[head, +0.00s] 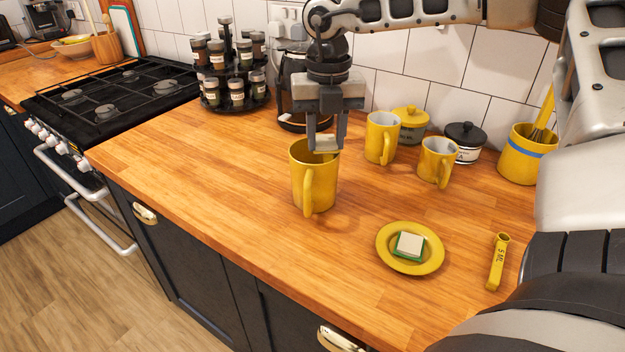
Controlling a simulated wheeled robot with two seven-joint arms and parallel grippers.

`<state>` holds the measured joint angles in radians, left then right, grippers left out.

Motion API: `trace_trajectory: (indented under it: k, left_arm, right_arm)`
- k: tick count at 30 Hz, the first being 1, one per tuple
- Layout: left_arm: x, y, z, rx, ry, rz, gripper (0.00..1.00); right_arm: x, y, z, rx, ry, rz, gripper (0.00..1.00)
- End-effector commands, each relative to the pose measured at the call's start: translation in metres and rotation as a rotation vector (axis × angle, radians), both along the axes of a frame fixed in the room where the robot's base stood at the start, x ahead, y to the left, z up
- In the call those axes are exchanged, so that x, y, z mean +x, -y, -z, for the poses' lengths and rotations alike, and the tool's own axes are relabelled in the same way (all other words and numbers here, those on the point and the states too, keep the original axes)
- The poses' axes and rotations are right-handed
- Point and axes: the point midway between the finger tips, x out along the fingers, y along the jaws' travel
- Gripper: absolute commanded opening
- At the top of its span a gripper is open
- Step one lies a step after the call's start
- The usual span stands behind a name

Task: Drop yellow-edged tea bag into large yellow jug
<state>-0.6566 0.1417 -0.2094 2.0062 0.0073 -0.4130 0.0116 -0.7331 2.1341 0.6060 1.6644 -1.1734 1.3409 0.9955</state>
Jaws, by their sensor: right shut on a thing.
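The large yellow jug (314,185) stands upright on the wooden worktop, its handle toward me. My right gripper (325,146) points straight down over the jug's mouth, with its fingertips at about rim height in the picture. It is shut on a small pale, yellowish flat piece, which I take as the yellow-edged tea bag (326,143). The fingers and the jug's rim partly hide it. I cannot tell whether the fingertips are inside the rim or just above it. My left gripper is not in view.
A yellow saucer (384,253) holds a green-edged tea bag (409,245). Two yellow mugs (381,138) (437,162) stand right of the jug. A spice rack (233,75) and a dark coffee maker (290,112) stand behind. A yellow measuring spoon (497,262) lies at right.

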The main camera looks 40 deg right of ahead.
Motion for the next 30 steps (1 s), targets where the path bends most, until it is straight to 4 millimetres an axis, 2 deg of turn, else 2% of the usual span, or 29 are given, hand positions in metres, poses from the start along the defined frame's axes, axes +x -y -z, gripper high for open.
trace_trajectory:
  k: [2,9,10,12,13,23,26,30]
  left_arm:
    - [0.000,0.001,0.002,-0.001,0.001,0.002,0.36]
    - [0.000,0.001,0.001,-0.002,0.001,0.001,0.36]
    - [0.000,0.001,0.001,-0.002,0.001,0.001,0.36]
    - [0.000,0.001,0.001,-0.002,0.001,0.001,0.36]
    - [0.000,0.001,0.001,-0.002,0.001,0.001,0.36]
    - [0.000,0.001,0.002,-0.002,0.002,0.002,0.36]
    - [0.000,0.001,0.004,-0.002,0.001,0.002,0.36]
    - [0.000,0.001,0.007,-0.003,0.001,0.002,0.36]
  right_arm:
    - [0.000,0.000,0.006,0.001,0.001,0.000,0.14]
    - [0.000,0.000,0.005,0.000,0.001,0.000,0.14]
    - [0.000,0.000,0.005,0.000,0.001,0.000,0.37]
    - [0.000,0.000,0.005,0.000,0.001,0.000,0.57]
    - [0.000,0.000,0.005,0.000,0.001,0.000,0.60]
    - [0.000,0.000,0.002,0.000,0.002,0.000,0.60]
    - [0.001,0.000,-0.008,-0.002,0.005,0.000,0.60]
    - [0.002,0.000,-0.036,-0.003,0.009,0.001,0.60]
